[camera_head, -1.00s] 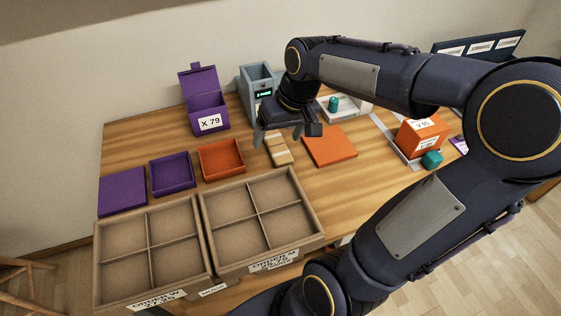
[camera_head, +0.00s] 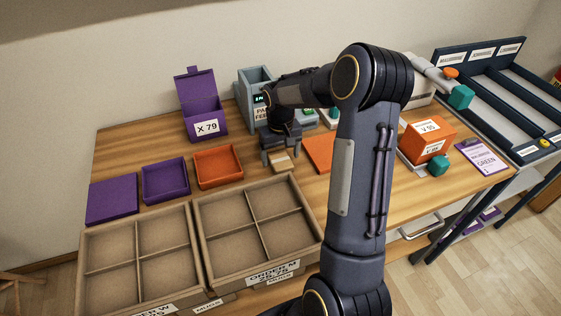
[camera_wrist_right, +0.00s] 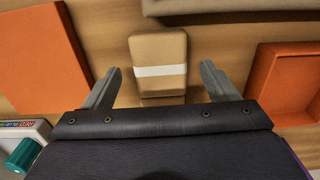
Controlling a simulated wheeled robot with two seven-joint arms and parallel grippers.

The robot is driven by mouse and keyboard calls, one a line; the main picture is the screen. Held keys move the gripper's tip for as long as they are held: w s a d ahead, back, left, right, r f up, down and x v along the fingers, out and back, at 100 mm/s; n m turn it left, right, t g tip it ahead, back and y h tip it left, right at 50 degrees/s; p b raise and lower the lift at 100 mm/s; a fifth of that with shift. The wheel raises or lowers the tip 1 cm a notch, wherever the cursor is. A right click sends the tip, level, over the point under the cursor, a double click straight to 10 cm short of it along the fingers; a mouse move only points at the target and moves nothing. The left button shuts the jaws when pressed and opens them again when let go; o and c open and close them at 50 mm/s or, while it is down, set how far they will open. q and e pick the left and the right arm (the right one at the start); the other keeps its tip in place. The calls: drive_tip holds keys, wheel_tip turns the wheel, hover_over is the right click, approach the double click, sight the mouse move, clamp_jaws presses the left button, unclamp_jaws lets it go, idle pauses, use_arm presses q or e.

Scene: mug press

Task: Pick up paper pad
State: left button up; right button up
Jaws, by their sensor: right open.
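The paper pad, a small tan block with a white band, lies on the table below my right gripper in the head view (camera_head: 283,163). In the right wrist view, the paper pad (camera_wrist_right: 158,55) sits centred between and just ahead of the fingertips. My right gripper (camera_head: 281,154) is open and empty, its fingers pointing down over the pad; in the wrist view the fingers (camera_wrist_right: 161,70) stand apart on either side with gaps, not touching it. My left gripper is not in view.
An orange tray (camera_head: 219,166) lies left of the pad and a flat orange panel (camera_head: 318,152) right of it. The divided cardboard trays (camera_head: 258,220) stand in front. A grey-blue feeder (camera_head: 254,88) stands behind. An orange box (camera_head: 428,138) is further right.

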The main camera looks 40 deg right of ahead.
drive_tip(key=shift+f, duration=0.8)
drive_tip(key=shift+c, duration=0.4)
drive_tip(key=c, duration=1)
drive_tip(key=shift+r, duration=0.1)
